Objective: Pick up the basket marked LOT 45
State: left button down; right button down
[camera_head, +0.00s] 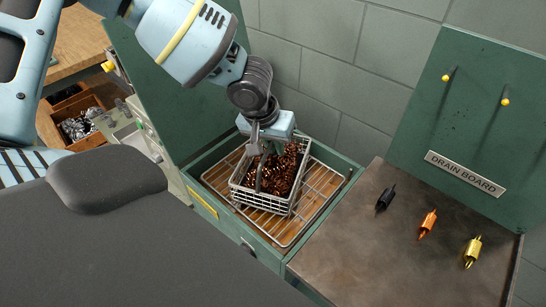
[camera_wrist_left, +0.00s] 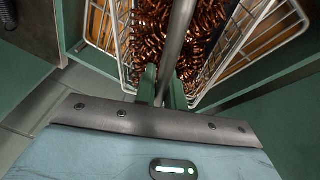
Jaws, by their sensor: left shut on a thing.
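A white wire basket (camera_head: 262,203) full of copper-coloured coils (camera_head: 283,172) is in the green-walled bay in the head view. Its grey handle (camera_wrist_left: 179,42) rises above the coils. My left gripper (camera_head: 265,148) reaches down over the basket and is shut on this handle. I cannot read a LOT 45 mark on the basket. I cannot tell whether the basket touches the rack. My right gripper is not in view.
A wire rack (camera_head: 323,186) lies under the basket inside the green bay (camera_head: 346,186). To the right is a brown drain board (camera_head: 377,237) with black, orange and yellow spindle-shaped parts. A green panel stands behind it. A wooden box (camera_head: 100,136) of metal bits is at left.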

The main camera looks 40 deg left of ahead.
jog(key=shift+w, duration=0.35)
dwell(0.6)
pick_arm(q)
jog(key=shift+r, duration=0.1)
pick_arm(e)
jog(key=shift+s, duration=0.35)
pick_arm(q)
jog(key=shift+w, duration=0.1)
